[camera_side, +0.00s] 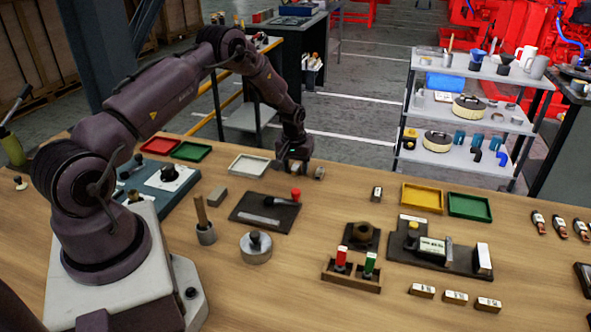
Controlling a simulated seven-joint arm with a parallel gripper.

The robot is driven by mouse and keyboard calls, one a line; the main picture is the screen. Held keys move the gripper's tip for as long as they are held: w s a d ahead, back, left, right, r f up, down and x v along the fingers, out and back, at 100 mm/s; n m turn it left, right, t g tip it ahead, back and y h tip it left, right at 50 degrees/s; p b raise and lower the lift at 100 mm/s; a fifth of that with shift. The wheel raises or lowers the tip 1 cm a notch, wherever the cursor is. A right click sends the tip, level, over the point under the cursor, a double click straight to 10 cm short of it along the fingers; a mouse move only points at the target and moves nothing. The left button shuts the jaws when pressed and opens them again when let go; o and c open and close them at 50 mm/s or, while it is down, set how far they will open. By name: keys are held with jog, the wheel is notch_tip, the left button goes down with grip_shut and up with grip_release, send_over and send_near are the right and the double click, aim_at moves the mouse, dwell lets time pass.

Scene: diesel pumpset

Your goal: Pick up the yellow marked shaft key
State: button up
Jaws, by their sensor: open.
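My gripper (293,170) points down over the back middle of the workbench, at the end of my arm. It is open, and I see nothing held between its fingers. A small grey piece (320,173) lies just right of it; I cannot tell what it is or whether it has a yellow mark. I cannot pick out the yellow marked shaft key with certainty. A small dark block with a pale face (377,193) stands farther right. Several small labelled blocks (455,297) lie at the front right, too small to read.
A dark board with a red-knobbed tool (296,195) lies in front of my gripper. A white tray (248,166) is to its left. Yellow (423,187) and green (470,196) trays lie right. A wooden holder (340,285) and metal cylinder (256,258) stand nearer. Bare wood (330,205) separates them.

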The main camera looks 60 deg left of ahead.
jog(key=shift+c, duration=0.2)
grip_shut()
jog(key=shift+r, duration=0.15)
